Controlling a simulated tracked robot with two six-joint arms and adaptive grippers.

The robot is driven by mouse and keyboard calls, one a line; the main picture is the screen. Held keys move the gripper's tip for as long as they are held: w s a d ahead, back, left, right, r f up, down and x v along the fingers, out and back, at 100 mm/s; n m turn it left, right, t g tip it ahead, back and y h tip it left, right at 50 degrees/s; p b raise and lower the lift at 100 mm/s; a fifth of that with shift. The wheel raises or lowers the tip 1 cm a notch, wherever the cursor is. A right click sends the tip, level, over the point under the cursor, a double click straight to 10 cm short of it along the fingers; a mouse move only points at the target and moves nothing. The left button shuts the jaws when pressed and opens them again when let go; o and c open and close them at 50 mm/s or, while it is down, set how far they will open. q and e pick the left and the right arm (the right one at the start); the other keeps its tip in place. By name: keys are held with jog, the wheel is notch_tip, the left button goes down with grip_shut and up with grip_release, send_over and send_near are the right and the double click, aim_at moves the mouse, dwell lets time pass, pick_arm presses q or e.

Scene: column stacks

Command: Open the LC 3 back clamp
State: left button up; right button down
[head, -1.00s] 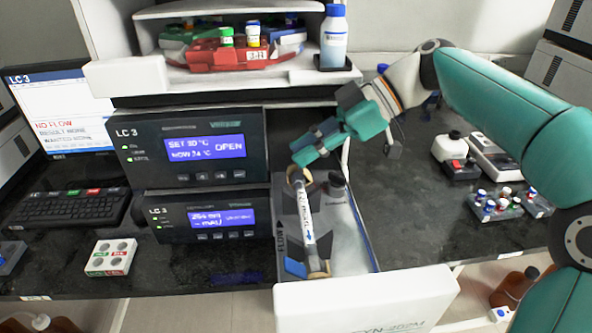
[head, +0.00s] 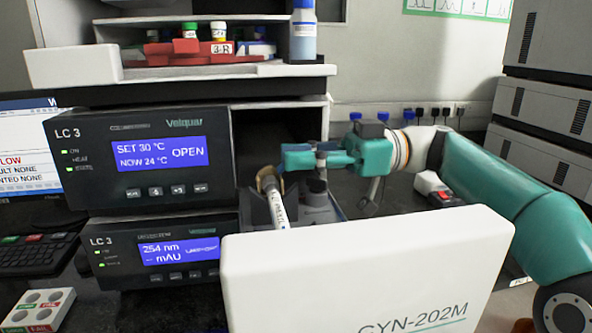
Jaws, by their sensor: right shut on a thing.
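The LC 3 unit shows two dark panels, the upper one (head: 150,158) reading OPEN, 30 °C set and 24 °C now. Beside it is an open compartment holding a white labelled column (head: 278,208) with a tan ring at its back end. My right gripper (head: 286,157) reaches in from the right at the column's back end. It is shut on a part there, which I take to be the back clamp; its fingers hide the part. The front clamp is hidden behind the white front panel (head: 365,270). My left gripper is not in view.
The white front panel marked CYN-202M blocks the near side. A shelf (head: 200,74) above carries a red rack (head: 190,52) and a blue-capped bottle (head: 303,30). A monitor (head: 28,150) and keyboard (head: 35,252) stand left. Grey instruments (head: 545,130) stand at right.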

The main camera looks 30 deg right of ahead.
jog(key=shift+f, duration=0.2)
jog(key=c, duration=1)
grip_release()
jog(key=shift+d, duration=0.1)
jog(key=shift+c, duration=0.2)
jog(key=shift+r, duration=0.1)
jog(key=v, duration=1.2)
